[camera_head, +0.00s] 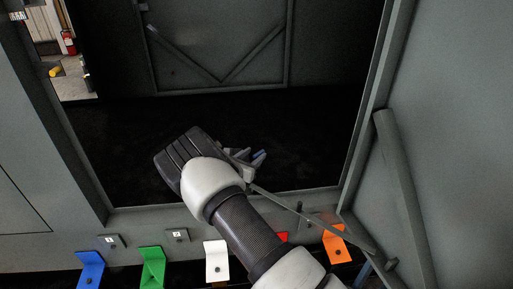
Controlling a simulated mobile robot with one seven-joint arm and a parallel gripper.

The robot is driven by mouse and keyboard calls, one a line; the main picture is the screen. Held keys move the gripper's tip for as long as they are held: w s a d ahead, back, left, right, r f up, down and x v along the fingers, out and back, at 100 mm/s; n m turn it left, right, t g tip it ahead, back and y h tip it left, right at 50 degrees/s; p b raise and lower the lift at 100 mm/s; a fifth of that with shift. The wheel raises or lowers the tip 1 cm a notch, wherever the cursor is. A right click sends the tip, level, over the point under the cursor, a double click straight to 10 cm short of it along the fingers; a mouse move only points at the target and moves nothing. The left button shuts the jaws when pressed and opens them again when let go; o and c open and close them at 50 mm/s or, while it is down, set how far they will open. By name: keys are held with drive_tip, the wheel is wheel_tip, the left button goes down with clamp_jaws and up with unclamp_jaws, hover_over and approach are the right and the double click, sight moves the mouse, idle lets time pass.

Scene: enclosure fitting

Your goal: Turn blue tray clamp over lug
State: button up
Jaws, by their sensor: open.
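The blue tray clamp (90,270) is a bent blue plate at the bottom left, below the enclosure's front sill. A small grey labelled plate (110,241) sits on the sill just above and right of it; I cannot tell whether this is the lug. The clamp and the plate look apart. My gripper (259,156) is open, in front of the dark opening, well up and to the right of the blue clamp. My wrist and forearm partly hide it, and nothing shows held in it.
Green (152,267), white (216,260), red (283,237) and orange (335,243) clamps stand in the same row; my arm partly hides the red one. A second labelled plate (178,235) is above the green clamp. An open door (455,130) with a slanted rod bounds the right.

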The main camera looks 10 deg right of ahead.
sight(258, 155)
drive_tip(key=s+a+f+n+y+p, duration=0.2)
drive_tip(key=s+f+n+y+p, duration=0.1)
drive_tip(key=s+n+y, duration=0.1)
drive_tip(key=b+x, duration=0.3)
drive_tip(key=x, duration=1.3)
drive_tip(key=shift+w, duration=0.35)
